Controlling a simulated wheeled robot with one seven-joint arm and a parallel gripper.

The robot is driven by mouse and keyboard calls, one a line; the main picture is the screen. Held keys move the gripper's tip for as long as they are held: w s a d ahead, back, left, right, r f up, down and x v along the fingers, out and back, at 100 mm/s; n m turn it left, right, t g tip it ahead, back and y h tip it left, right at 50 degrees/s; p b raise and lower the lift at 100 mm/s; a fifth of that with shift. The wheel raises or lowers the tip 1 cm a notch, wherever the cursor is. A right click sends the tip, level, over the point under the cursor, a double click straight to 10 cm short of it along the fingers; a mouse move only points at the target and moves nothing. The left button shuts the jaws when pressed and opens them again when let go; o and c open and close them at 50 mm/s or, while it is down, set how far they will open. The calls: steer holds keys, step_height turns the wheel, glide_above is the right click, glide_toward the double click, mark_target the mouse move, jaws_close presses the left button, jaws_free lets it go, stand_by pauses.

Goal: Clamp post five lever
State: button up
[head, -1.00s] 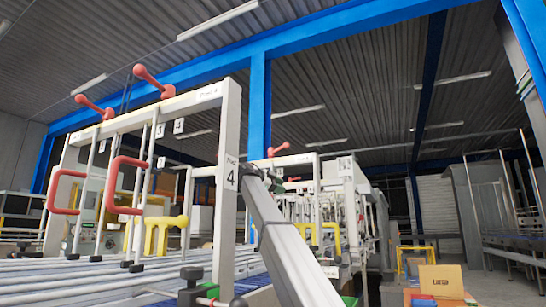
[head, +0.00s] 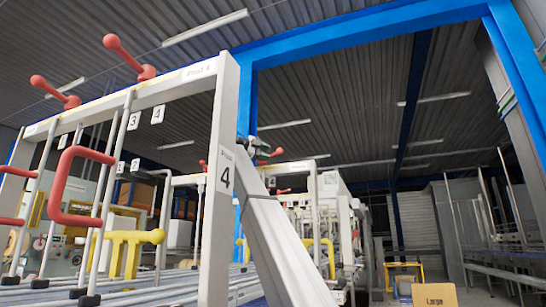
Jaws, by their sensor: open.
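A white frame post (head: 217,190) marked 4 stands close in front of me, its top bar lettered "Post 4". A red ball-ended lever (head: 130,57) stands up from the top bar, and a second red lever (head: 55,92) sits further left. A smaller red lever (head: 271,153) shows behind the post, partly hidden by a grey sloping beam (head: 280,245). I see no label for post five and cannot tell which lever belongs to it. My gripper is not in view.
More white machine frames stand behind. A cardboard box (head: 433,294) is at lower right. The aisle beyond looks fairly open.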

mark_target(273, 155)
steer(key=shift+x, duration=2.1)
jaws_close()
